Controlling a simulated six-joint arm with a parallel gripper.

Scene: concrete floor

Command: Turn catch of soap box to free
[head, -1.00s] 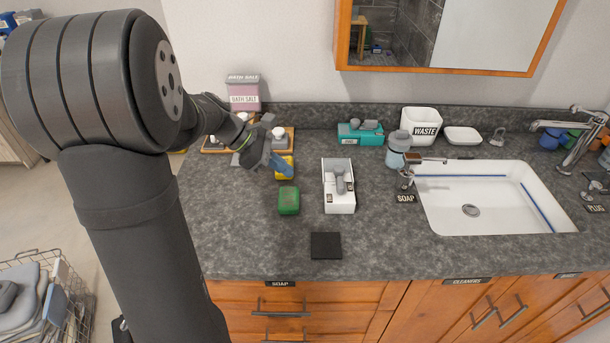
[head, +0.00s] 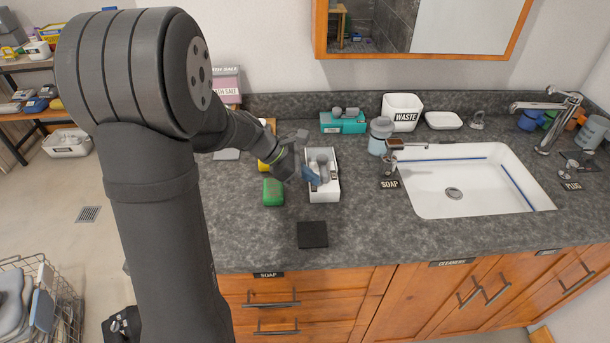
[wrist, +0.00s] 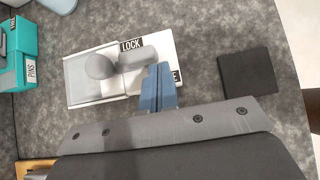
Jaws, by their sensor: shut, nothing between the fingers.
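The soap box (head: 330,193) is a white box on the counter. It also shows in the wrist view (wrist: 88,76), with a clear-looking cover part. Its grey catch (wrist: 137,57) has a round knob beside it. A LOCK label (wrist: 131,44) lies at the catch's upper edge. A second label (wrist: 176,77) is mostly hidden behind my fingers; only its last letter shows. My gripper (head: 311,178) is shut and empty, its blue fingers (wrist: 158,86) over the box, close beside the catch's end. I cannot tell whether they touch it.
A green soap bar (head: 273,192) lies left of the box and a black square pad (head: 312,235) in front. Behind are a teal pins box (head: 342,123) and a soap dispenser (head: 381,137). The sink (head: 455,205) is to the right. Bare counter lies around the pad.

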